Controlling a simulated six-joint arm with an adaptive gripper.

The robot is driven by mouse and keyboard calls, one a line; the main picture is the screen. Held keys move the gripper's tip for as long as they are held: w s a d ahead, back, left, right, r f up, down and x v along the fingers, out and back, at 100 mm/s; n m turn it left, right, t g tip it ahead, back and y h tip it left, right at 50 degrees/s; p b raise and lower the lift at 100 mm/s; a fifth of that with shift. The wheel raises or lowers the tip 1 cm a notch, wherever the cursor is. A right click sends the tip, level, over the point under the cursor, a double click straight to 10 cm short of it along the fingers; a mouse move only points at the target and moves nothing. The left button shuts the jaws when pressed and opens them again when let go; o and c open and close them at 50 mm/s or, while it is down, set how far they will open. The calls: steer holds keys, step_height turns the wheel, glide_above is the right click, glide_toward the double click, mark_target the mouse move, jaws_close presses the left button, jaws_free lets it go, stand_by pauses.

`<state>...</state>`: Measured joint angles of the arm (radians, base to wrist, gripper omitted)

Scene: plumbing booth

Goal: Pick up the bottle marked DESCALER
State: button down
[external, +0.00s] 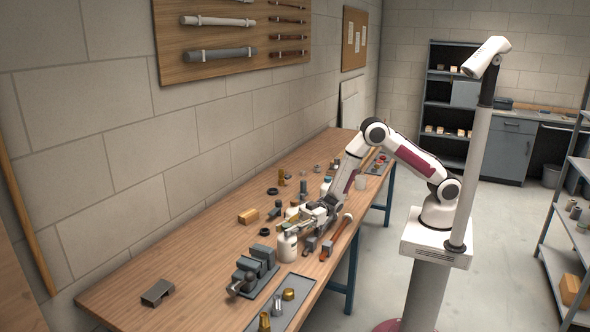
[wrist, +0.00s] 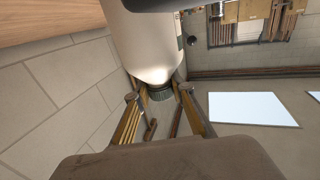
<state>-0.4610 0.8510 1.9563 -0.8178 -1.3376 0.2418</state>
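A white bottle (external: 287,246) with a dark green cap stands upright on the workbench, near its middle. In the wrist view the bottle (wrist: 150,45) appears upside down and close, with its cap between my fingertips. My gripper (wrist: 160,97) has its fingers apart, one on each side of the cap, with what looks like a narrow gap at each side. In the external view my gripper (external: 297,224) is at the height of the bottle's top and partly overlaps it. No DESCALER lettering is readable. A second white bottle with a blue cap (external: 326,187) stands behind my gripper.
A grey vise (external: 254,270) stands in front of the bottle. A tray (external: 292,300) with brass fittings lies at the near edge. A red-handled tool (external: 337,235) lies to the right. The bench's near left is mostly clear.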

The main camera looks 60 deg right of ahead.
steer(key=shift+r, duration=0.2)
stand_by(0.3)
steer(key=shift+r, duration=4.85)
